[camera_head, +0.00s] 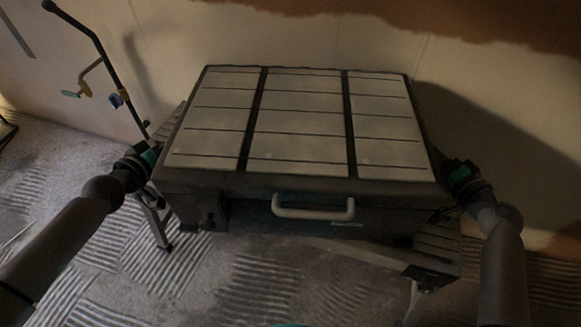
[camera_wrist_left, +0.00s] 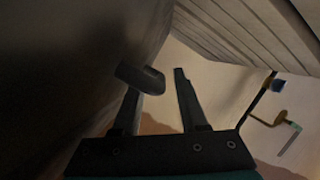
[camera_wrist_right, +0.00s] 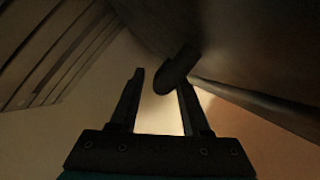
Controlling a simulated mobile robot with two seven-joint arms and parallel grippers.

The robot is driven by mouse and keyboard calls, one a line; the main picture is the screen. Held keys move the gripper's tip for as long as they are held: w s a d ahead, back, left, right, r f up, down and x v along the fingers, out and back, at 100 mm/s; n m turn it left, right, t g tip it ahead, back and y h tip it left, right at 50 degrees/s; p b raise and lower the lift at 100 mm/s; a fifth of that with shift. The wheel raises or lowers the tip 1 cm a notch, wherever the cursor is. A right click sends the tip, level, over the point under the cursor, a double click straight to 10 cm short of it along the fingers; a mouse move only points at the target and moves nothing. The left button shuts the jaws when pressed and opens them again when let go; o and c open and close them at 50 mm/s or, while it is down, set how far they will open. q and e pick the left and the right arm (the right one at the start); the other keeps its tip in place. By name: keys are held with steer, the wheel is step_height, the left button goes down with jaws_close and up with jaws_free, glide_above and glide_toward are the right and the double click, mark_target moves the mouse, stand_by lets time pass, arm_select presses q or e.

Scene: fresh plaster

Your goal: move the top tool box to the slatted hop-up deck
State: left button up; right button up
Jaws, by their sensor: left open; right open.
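A large dark tool box (camera_head: 330,190) with pale panels on its lid and a grey front handle (camera_head: 313,208) fills the middle of the head view. It is over a slatted deck (camera_head: 436,244), whose slats show at its right and left; contact underneath is hidden. My left gripper (camera_head: 147,160) is at the box's left side, my right gripper (camera_head: 460,176) at its right side. In the left wrist view the open fingers (camera_wrist_left: 157,84) are beside a dark side lug (camera_wrist_left: 142,77). In the right wrist view the open fingers (camera_wrist_right: 161,80) are beside another lug (camera_wrist_right: 176,69). Neither visibly grips.
A wall with a brown plaster patch (camera_head: 500,22) stands close behind the box. A dark bent pole with small coloured fittings (camera_head: 88,68) stands at the left. Deck legs (camera_head: 158,222) stand on the ridged, dusty floor (camera_head: 200,265). Free floor shows in front.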

steer(key=shift+s, duration=0.1)
arm_select(q)
steer(key=v, duration=1.1)
steer(key=shift+s+r, duration=0.15)
steer(key=shift+s, duration=0.2)
arm_select(e)
steer(key=v, duration=1.2)
arm_select(q)
steer(key=shift+s+a, duration=0.1)
steer(key=shift+a, duration=0.05)
